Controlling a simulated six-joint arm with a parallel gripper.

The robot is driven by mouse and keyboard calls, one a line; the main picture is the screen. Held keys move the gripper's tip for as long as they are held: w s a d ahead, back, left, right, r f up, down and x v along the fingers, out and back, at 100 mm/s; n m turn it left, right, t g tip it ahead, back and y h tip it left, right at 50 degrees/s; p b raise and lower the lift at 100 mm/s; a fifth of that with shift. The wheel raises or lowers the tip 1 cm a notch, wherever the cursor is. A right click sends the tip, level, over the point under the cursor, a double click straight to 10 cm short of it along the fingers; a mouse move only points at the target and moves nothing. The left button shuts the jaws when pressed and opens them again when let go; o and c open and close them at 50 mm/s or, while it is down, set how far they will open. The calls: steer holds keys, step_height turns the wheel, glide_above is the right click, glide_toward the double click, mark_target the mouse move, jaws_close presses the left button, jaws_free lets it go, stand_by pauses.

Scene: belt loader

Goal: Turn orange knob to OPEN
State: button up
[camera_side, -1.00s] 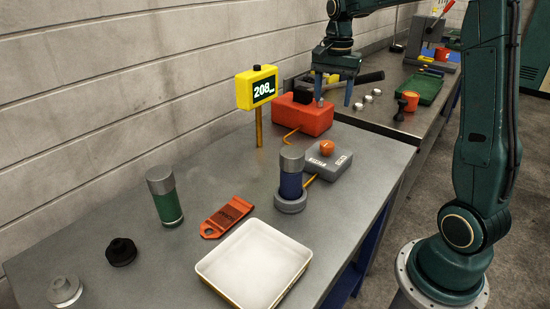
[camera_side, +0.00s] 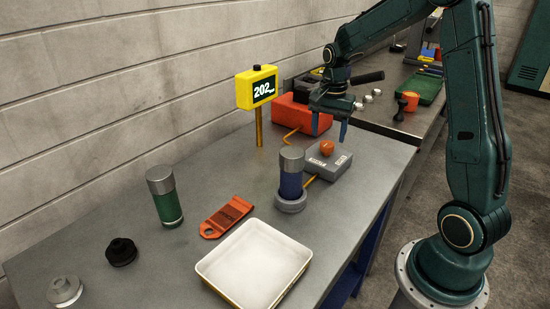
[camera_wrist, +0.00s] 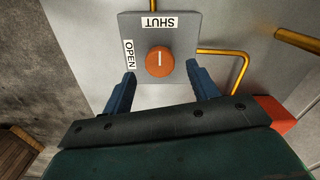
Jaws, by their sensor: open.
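The orange knob (camera_side: 326,147) sits on top of a grey valve box (camera_side: 318,172) on the bench. In the wrist view the knob (camera_wrist: 159,62) has a white line that points at the SHUT label (camera_wrist: 158,22). The OPEN label (camera_wrist: 129,54) is to the left of the knob there. My gripper (camera_side: 329,132) points down just above the knob. Its blue fingers (camera_wrist: 160,72) are open, one on each side of the knob's near edge, with a gap to it on both sides. Nothing is held.
Yellow pipes run from the box. A blue cylinder (camera_side: 290,177) in a grey ring stands left of it, and a red-orange box (camera_side: 291,112) is behind. A yellow display (camera_side: 257,88) reads 202. A white tray (camera_side: 253,261), orange tag (camera_side: 226,217) and green cylinder (camera_side: 164,196) are further left.

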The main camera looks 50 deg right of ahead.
mark_target(327, 144)
steer(key=shift+f, duration=1.65)
steer(key=c, duration=1)
